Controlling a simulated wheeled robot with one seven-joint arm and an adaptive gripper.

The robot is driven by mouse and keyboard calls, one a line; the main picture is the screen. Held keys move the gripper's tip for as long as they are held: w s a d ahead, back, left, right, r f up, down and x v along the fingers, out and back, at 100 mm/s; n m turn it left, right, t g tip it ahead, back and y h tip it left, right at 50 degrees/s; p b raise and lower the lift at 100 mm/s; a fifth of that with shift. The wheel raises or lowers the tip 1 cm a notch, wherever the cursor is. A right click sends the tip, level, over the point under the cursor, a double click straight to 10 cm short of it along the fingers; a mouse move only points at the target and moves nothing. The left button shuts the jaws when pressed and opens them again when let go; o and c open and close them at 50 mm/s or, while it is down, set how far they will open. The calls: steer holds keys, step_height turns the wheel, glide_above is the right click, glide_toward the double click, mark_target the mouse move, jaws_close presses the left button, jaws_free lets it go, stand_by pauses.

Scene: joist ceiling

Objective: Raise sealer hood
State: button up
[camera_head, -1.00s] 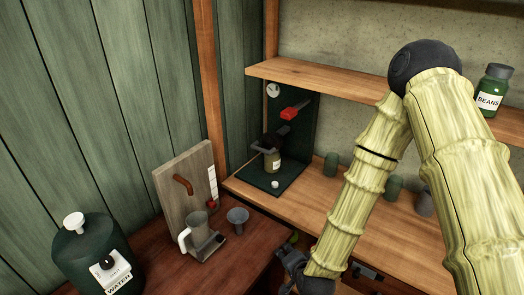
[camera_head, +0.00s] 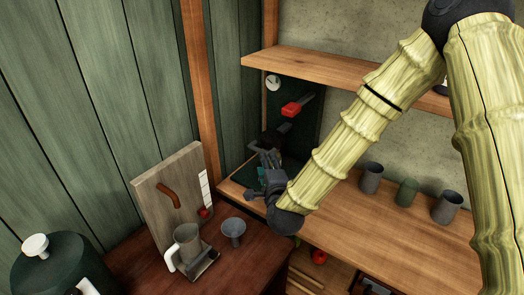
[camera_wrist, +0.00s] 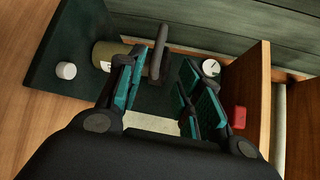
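The sealer stands at the left end of the workbench, with a dark green back panel (camera_head: 308,92), a round white gauge (camera_head: 273,82) and a red lever grip (camera_head: 297,106). My gripper (camera_head: 262,165) is in front of its lower part and hides most of the hood and jar in the head view. In the wrist view, my gripper (camera_wrist: 161,72) is open, with teal pads apart. A dark bar, seemingly the hood's handle (camera_wrist: 159,45), shows between the fingertips; I cannot tell whether they touch. The jar (camera_wrist: 107,54) lies left of it.
A white knob (camera_wrist: 66,70) stands on the sealer's base. A wooden shelf (camera_head: 335,70) is above. Several cups, including a grey one (camera_head: 370,178), stand to the right. A mug (camera_head: 186,246) and a funnel (camera_head: 233,230) are on the lower left table.

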mark_target(260, 151)
steer(key=x, duration=0.2)
steer(key=p+x, duration=0.1)
steer(key=x, duration=0.1)
steer(key=p+x, duration=0.1)
steer(key=x, duration=0.2)
steer(key=shift+a, duration=0.35)
steer(key=shift+x, duration=0.95)
steer(key=shift+f, duration=0.15)
steer(key=shift+c, duration=0.3)
jaws_close()
